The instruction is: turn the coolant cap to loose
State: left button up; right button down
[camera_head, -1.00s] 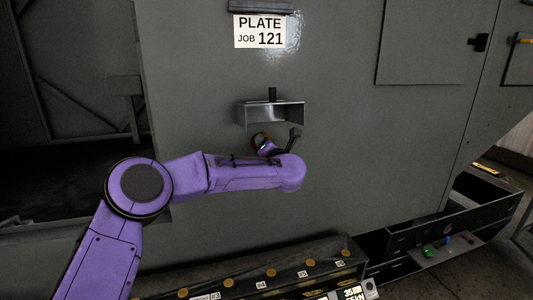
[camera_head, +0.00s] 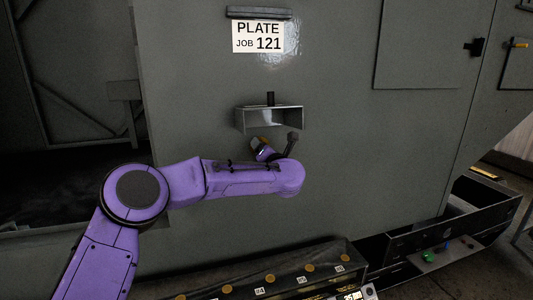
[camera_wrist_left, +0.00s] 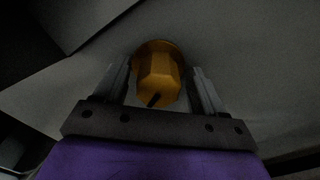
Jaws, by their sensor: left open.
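The coolant cap (camera_wrist_left: 157,84) is an amber, faceted knob with a short dark mark on its lower face, seen in the left wrist view. My left gripper (camera_wrist_left: 160,72) is open, with one grey finger on each side of the cap. I cannot tell whether either finger touches it. In the head view the cap (camera_head: 257,141) is a small brownish patch below the metal hood, largely hidden by my purple left wrist. My right gripper is not in view.
A grey metal hood (camera_head: 270,118) juts from the cabinet wall (camera_head: 370,150) just above my left gripper. A sign (camera_head: 258,37) reads PLATE JOB 121. A box with round brass-coloured knobs (camera_head: 270,278) stands below the arm. An open drawer (camera_head: 440,232) is at the lower right.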

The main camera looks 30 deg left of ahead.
pick_arm(q)
jog(key=v, duration=1)
jog(key=shift+s+b, duration=0.15)
jog(key=shift+b, duration=0.2)
jog(key=shift+d, duration=0.1)
